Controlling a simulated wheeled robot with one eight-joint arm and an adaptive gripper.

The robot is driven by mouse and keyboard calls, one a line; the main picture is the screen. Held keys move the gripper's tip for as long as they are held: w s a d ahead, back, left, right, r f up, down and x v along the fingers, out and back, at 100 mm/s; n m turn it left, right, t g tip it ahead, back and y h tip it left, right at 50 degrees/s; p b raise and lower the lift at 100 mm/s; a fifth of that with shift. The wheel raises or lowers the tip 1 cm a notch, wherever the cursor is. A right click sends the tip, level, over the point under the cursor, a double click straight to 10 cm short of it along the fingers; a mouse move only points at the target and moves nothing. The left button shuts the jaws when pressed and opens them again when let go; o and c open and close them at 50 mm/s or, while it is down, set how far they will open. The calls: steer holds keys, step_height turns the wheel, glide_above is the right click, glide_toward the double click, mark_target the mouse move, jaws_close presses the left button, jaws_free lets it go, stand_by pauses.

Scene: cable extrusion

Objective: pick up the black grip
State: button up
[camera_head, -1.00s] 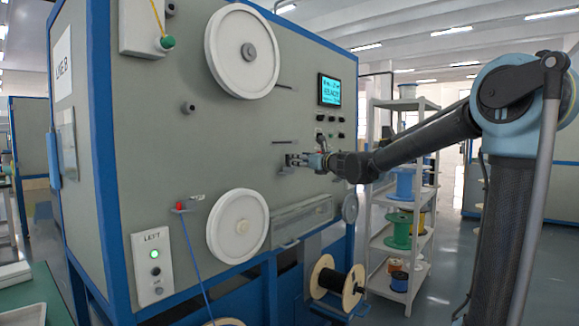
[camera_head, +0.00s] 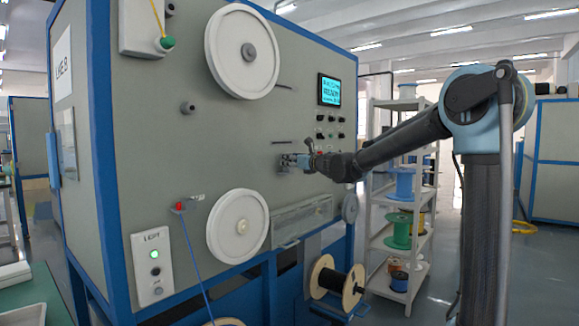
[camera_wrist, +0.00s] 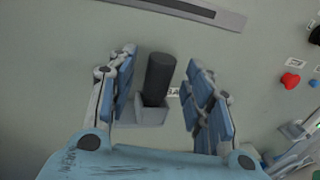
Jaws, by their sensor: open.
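The black grip (camera_wrist: 159,77) is a dark cylinder on a small grey mount (camera_wrist: 143,114) at the machine panel. In the wrist view it stands between the two blue-padded fingers of my gripper (camera_wrist: 163,85).
The grey panel (camera_head: 230,130) bears two white wheels (camera_head: 242,50), (camera_head: 238,226), a lit screen (camera_head: 329,90) and several knobs. A clear-covered trough (camera_head: 303,219) lies below my gripper. A shelf of spools (camera_head: 398,222) stands to the right.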

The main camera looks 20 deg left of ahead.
steer(key=c, duration=1)
steer(key=shift+c, duration=0.4)
step_height(320, 180, up, 4)
steer(key=shift+s+d+f, duration=0.1)
steer(key=shift+d, duration=0.05)
steer(key=v, duration=1.7)
steer(key=shift+s+d+f, duration=0.15)
steer(key=shift+s+d, duration=0.1)
steer(key=shift+s, duration=0.05)
